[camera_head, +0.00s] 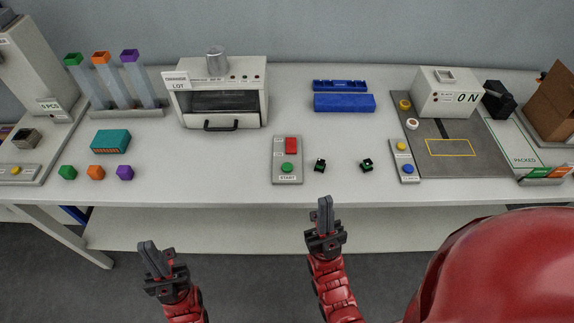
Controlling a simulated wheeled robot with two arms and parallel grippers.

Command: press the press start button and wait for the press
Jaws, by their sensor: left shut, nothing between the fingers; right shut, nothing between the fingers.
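A grey control panel (277,179) lies near the table's front edge, with a green button (288,168) labelled START and a red button (291,145) above it. A white machine (259,99) with a dark front opening, a black handle and a "CHANGE LOT" sign stands behind and to the left; I cannot tell whether it is the press. My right gripper (325,204) is shut and empty, at the table's front edge, below and right of the panel in the picture. My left gripper (151,247) is shut and empty, in front of the table, well left of the panel.
Two small dark-green parts (320,165) sit right of the panel. Green, orange and purple pieces (96,172) and a teal block (110,141) lie left. A blue box (344,103) lies behind. A second button panel (403,161) and a grey mat (470,162) are right.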

